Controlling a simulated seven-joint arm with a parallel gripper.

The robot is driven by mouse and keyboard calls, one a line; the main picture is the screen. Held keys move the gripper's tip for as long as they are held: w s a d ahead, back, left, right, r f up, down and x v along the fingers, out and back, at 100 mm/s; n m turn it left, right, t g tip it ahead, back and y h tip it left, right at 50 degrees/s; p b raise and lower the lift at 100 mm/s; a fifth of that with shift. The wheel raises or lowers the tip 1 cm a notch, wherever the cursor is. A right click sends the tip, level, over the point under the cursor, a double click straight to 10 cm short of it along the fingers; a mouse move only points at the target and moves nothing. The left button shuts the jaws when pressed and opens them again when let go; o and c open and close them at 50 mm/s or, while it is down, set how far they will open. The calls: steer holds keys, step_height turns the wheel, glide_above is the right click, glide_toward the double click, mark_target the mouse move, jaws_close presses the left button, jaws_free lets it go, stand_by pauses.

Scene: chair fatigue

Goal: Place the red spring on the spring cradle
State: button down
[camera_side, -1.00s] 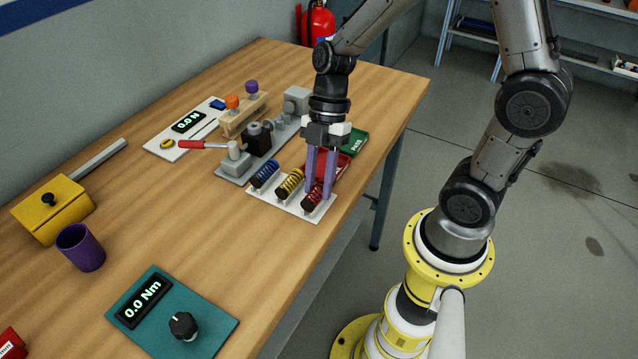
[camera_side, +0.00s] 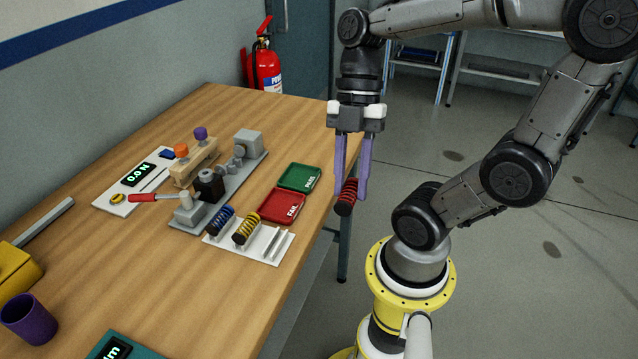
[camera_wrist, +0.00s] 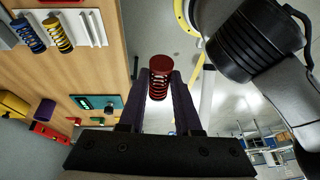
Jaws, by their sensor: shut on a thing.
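The red spring (camera_side: 346,198), with dark ends, hangs between the purple fingertips of my gripper (camera_side: 351,192). My gripper is shut on it and holds it in the air, beyond the table's right edge. In the wrist view the red spring (camera_wrist: 159,80) sits between the two fingers (camera_wrist: 160,88). A grey bench fixture (camera_side: 222,192) has end blocks, a black block and a red-handled lever. I cannot tell for sure which part of it is the spring cradle. The white rack (camera_side: 268,250) holds a blue spring (camera_side: 221,220) and a yellow spring (camera_side: 246,229); its right slot is empty.
A red FAIL tray (camera_side: 281,206) and a green PASS tray (camera_side: 299,177) lie between the fixture and my gripper. A white panel with a 0.0 N display (camera_side: 138,174) and a wooden stand with orange and purple knobs (camera_side: 194,163) are behind the fixture.

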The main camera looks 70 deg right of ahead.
steer(key=shift+s+r, duration=0.15)
steer(key=shift+s, duration=0.2)
steer(key=shift+d+r, duration=0.15)
steer(key=shift+r, duration=0.1)
steer(key=w+d+r+g, duration=0.1)
steer(key=w+d+r, duration=0.35)
steer(key=w, duration=0.35)
glide_above(234, 169)
steer(key=d, duration=0.2)
steer(key=shift+g, duration=0.4)
steer(key=f, duration=1.2)
steer(key=shift+w+f, duration=0.15)
steer(key=shift+w, duration=0.25)
steer(key=shift+w+d+f, duration=0.2)
steer(key=shift+w+f, duration=0.3)
steer(key=shift+f, duration=0.15)
steer(key=shift+s+f, duration=0.1)
steer(key=shift+f, duration=1.3)
steer(key=shift+f, duration=0.15)
